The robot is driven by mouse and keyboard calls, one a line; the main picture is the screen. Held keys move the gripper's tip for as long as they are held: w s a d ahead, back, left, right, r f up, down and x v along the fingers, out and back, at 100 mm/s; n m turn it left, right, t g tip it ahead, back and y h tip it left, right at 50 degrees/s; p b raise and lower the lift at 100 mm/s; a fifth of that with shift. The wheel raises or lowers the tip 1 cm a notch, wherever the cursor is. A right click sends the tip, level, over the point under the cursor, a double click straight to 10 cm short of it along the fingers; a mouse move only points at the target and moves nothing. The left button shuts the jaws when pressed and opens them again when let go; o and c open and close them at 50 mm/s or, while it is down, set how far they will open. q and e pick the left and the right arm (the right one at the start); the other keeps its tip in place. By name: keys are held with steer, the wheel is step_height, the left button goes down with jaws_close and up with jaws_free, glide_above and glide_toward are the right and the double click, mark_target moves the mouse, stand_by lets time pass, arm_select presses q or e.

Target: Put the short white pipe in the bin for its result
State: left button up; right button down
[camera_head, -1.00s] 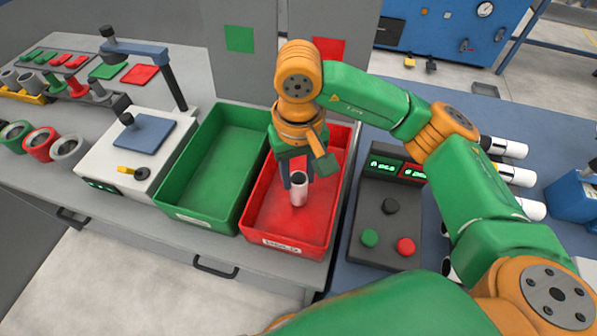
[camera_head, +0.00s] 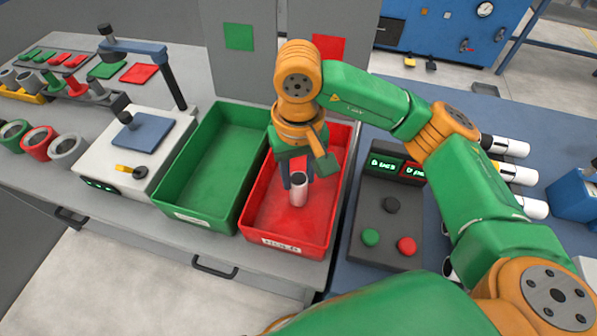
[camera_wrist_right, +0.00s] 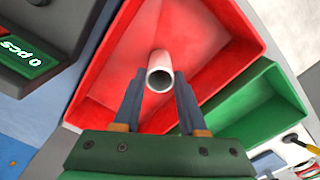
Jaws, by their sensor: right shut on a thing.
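The short white pipe (camera_head: 299,187) is upright with a dark open top, over the red bin (camera_head: 262,239) in the head view. My right gripper (camera_head: 299,174) is shut on it, and the pipe hangs within the outline of the red bin. In the right wrist view the white pipe (camera_wrist_right: 160,70) sits between the two fingers (camera_wrist_right: 160,88), with red bin floor behind it. The gap between the pipe's lower end and the bin floor is hard to judge. The green bin (camera_head: 192,216) stands directly left of the red one and looks empty. My left gripper is not in view.
A gauge station (camera_head: 128,160) with a blue plate stands left of the green bin. A dark button box (camera_head: 388,232) with displays sits right of the red bin. Several white pipes (camera_head: 513,173) lie at the right. Green and red square panels mark the wall behind the bins.

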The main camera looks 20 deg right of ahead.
steer(key=shift+f+b, duration=0.25)
steer(key=shift+b, duration=0.05)
steer(key=shift+c, duration=1.9)
jaws_free()
step_height(320, 180, up, 7)
steer(key=shift+r, duration=0.1)
